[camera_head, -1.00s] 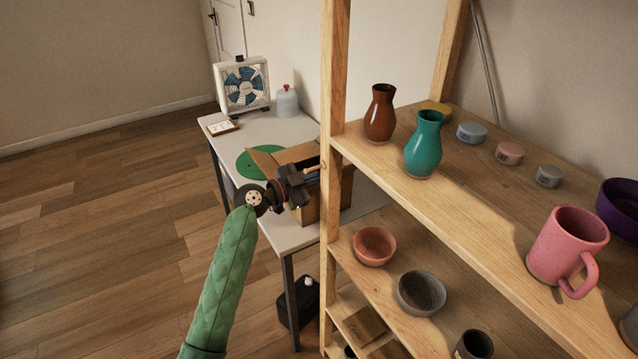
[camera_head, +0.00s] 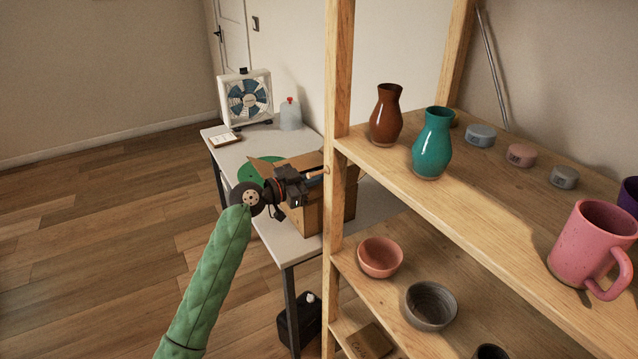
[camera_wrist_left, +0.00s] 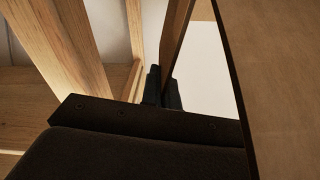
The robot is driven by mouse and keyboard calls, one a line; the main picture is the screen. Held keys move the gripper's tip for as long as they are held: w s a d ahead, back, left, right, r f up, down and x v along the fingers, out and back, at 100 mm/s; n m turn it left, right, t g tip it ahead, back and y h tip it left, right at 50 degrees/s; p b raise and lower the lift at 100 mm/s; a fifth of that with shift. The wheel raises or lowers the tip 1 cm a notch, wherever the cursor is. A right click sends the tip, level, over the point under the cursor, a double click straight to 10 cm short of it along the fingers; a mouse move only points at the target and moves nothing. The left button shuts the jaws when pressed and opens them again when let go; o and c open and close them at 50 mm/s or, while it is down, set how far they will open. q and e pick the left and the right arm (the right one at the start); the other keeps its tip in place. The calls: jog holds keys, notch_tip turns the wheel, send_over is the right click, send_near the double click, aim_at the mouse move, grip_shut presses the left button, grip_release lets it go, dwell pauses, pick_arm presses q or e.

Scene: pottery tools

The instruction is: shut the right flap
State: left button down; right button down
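An open cardboard box (camera_head: 308,217) stands on the white table, partly hidden by the shelf post and my left gripper. One flap (camera_head: 262,166) sticks out at its left. The right flap is mostly hidden in the head view. My left gripper (camera_head: 306,183) is over the near upper side of the box. In the left wrist view, its dark fingers (camera_wrist_left: 162,90) are close together and look shut. A thin brown strip (camera_wrist_left: 178,38), perhaps a flap edge, rises just beyond them. A broad cardboard panel (camera_wrist_left: 285,80) fills the right side. My right gripper is out of view.
A wooden shelf post (camera_head: 338,120) stands close to the right of my left gripper. The shelf holds vases, bowls and a pink mug (camera_head: 590,245). A fan (camera_head: 245,98), a jug (camera_head: 290,115) and a green disc (camera_head: 250,172) are on the table (camera_head: 228,158).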

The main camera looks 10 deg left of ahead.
pick_arm(q)
jog(key=c, duration=1.6)
grip_release()
jog(key=shift+c, duration=0.2)
